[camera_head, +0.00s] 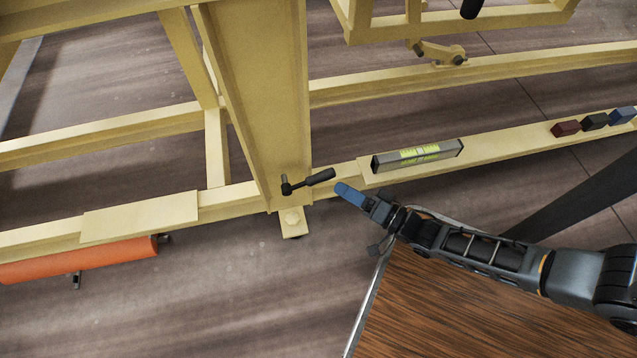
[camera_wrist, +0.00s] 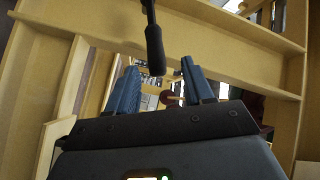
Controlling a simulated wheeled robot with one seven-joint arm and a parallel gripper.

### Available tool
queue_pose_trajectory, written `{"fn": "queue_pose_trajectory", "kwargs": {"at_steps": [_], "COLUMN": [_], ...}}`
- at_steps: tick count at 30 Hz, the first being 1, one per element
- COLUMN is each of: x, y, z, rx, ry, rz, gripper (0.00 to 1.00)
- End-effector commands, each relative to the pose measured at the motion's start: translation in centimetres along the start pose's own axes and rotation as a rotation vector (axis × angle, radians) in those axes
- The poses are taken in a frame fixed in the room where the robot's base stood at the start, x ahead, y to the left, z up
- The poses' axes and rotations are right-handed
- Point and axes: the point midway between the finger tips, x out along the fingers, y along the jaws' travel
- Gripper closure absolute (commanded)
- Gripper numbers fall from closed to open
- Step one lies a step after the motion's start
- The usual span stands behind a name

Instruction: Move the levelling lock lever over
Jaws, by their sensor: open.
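The levelling lock lever (camera_head: 309,182) is a black handle on a small pivot at the foot of the wide yellow upright. In the head view its grip points right and slightly up. My gripper (camera_head: 348,195) has blue fingers and is just right of the lever's grip end, with a small gap in the picture. In the wrist view the lever (camera_wrist: 154,45) hangs down from the top, its grip end between and beyond the blue fingertips of my gripper (camera_wrist: 160,75). The fingers are apart, one on each side of it, and I see no contact.
A spirit level (camera_head: 418,155) lies on the yellow rail right of the lever. Small dark red, black and blue blocks (camera_head: 594,121) sit farther right. An orange roller (camera_head: 80,262) is at lower left. A brown wooden board (camera_head: 450,310) lies below my arm.

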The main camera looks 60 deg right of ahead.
Motion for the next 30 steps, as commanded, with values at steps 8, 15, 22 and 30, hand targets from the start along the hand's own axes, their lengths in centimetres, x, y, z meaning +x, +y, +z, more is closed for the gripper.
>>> {"fn": "queue_pose_trajectory", "kwargs": {"at_steps": [8,15,22,30], "x": [2.3,5.9,7.8,8.1], "y": [0.8,0.8,0.7,0.7], "z": [0.2,0.2,0.1,0.1], "rx": [0.025,0.022,0.022,0.022], "ry": [0.008,0.008,0.006,0.007], "rz": [-0.005,-0.004,-0.002,-0.001], "gripper": [0.48,0.48,0.48,0.48]}}
